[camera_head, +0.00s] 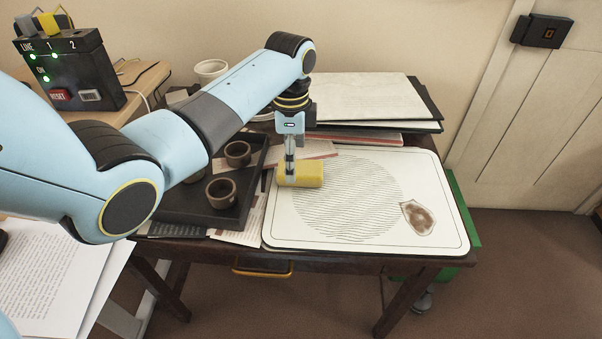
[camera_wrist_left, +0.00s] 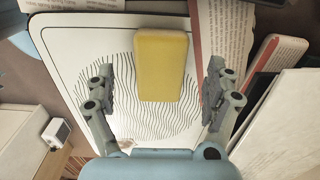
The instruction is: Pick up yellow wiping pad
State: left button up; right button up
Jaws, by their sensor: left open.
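The yellow wiping pad (camera_head: 309,173) lies on the left part of a white board (camera_head: 285,232) with a round patch of wavy lines. My left gripper (camera_head: 287,178) is over the pad's left end in the head view. In the left wrist view the pad (camera_wrist_left: 161,65) lies between the two spread fingers of my left gripper (camera_wrist_left: 160,95), with a gap on each side. The fingers are open and I see no contact with the pad. My right gripper is in neither view.
A dark tray (camera_head: 178,208) with small brown cups (camera_head: 221,193) stands left of the board. Folders and papers (camera_head: 365,100) are stacked behind it. A black box with lit buttons (camera_head: 72,75) stands at the upper left.

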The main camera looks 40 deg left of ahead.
pick_arm(q)
notch_tip(320, 180, down, 3)
jog(key=shift+f+b, duration=0.1)
jog(key=shift+b, duration=0.3)
jog(key=shift+w+f, duration=0.1)
jog(key=shift+f, duration=0.3)
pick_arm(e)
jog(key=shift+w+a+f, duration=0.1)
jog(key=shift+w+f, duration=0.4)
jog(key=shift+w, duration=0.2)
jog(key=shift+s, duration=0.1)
pick_arm(q)
jog(key=c, duration=1.2)
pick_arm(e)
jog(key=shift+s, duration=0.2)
pick_arm(q)
jog(key=shift+r, duration=0.15)
